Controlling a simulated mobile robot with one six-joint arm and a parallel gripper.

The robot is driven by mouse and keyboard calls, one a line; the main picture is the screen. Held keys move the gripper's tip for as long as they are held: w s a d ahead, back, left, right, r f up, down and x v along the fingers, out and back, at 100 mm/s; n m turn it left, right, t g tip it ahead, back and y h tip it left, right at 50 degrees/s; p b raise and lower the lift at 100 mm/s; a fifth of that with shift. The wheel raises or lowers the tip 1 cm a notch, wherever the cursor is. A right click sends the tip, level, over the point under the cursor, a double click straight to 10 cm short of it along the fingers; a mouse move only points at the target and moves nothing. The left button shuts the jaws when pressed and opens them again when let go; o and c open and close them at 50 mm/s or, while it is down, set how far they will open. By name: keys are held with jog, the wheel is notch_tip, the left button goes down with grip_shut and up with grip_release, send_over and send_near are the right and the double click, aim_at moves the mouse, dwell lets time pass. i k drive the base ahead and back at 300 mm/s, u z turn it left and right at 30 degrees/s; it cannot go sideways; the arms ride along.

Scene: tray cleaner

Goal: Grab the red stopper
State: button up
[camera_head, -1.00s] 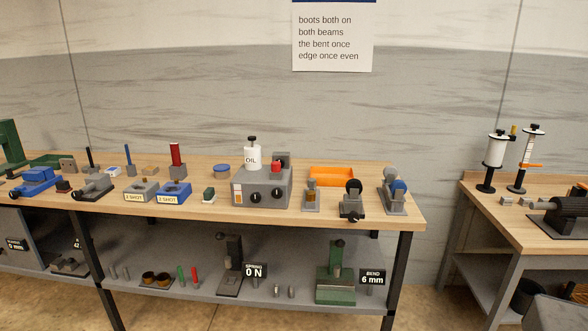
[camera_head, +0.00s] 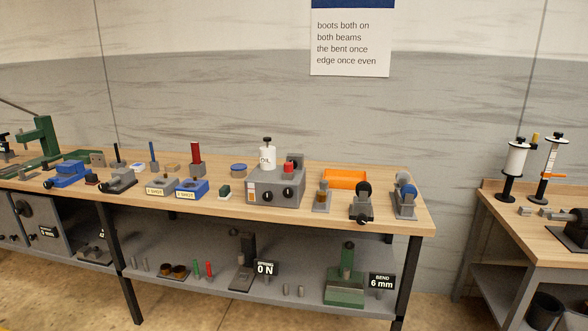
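No part in view is clearly marked as the red stopper. A tall red piece (camera_head: 196,153) stands upright in a grey block on the bench, left of the middle. A small red part (camera_head: 292,167) sits on top of the grey box with black knobs (camera_head: 265,190). A slim red rod (camera_head: 209,268) stands on the lower shelf beside a green one (camera_head: 196,268). All three look too small here to tell their exact shape. My gripper is not in view.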

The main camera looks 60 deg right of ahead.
aim_at(288, 167)
jog(key=u, duration=0.1)
jog(key=i, duration=0.95)
jog(key=z, duration=0.05)
